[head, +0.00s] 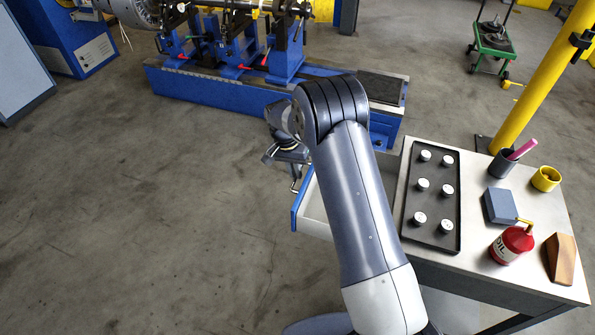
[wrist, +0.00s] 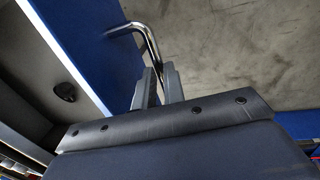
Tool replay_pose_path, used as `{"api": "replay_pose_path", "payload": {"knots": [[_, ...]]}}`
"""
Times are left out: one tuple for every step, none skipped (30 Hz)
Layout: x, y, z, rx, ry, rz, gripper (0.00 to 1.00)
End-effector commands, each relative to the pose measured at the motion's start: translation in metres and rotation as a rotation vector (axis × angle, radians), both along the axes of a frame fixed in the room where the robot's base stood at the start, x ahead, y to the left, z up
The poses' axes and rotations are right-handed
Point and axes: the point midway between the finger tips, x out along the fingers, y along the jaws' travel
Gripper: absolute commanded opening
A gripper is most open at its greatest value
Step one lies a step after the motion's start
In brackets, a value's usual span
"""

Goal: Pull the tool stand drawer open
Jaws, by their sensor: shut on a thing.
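The tool stand drawer (head: 316,212) sticks out from the left side of the tool stand (head: 405,185), with its pale inside partly visible and its far part hidden behind my arm. Its blue front (head: 299,199) faces left in the head view. In the wrist view the blue front (wrist: 88,42) carries a bent shiny metal handle (wrist: 148,38). My gripper (wrist: 159,84) is shut on this handle, its two grey fingers on either side of the bar. In the head view my gripper (head: 294,182) is at the drawer front, small and partly hidden by the wrist.
The stand top holds a dark tray (head: 432,237) with several white-topped weights, a red oil can (head: 511,245), a blue box (head: 499,206), cups and a wooden wedge (head: 561,259). A blue balancing machine (head: 240,92) stands behind. The floor to the left is clear.

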Motion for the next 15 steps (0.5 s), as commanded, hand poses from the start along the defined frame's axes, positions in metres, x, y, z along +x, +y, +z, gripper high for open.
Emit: {"api": "replay_pose_path", "payload": {"knots": [[0.0002, 0.0001, 0.0003, 0.001, -0.001, 0.000, 0.00], [0.0002, 0.0000, 0.0003, 0.001, -0.001, 0.000, 0.00], [0.0002, 0.0000, 0.0003, 0.001, -0.001, 0.000, 0.00], [0.0002, -0.0001, 0.0003, 0.001, -0.001, 0.000, 0.00], [0.0002, -0.0001, 0.0003, 0.001, -0.001, 0.000, 0.00], [0.0002, -0.0001, 0.0003, 0.001, -0.001, 0.000, 0.13], [0.0001, -0.0002, 0.0003, 0.001, -0.001, 0.000, 0.15], [0.0001, -0.0002, 0.0003, 0.000, -0.001, 0.000, 0.18], [0.0001, -0.0002, 0.0003, 0.000, -0.001, 0.000, 0.21], [0.0001, -0.0003, 0.0003, 0.000, -0.001, 0.000, 0.24], [0.0001, -0.0003, 0.0003, 0.000, 0.000, 0.000, 0.26], [0.0001, -0.0003, 0.0003, 0.000, 0.000, 0.000, 0.29], [0.0001, -0.0003, 0.0003, 0.000, 0.000, 0.000, 0.32], [0.0001, -0.0003, 0.0002, 0.000, 0.000, 0.000, 0.33], [0.0000, -0.0004, 0.0002, 0.000, 0.000, 0.000, 0.33]]}}
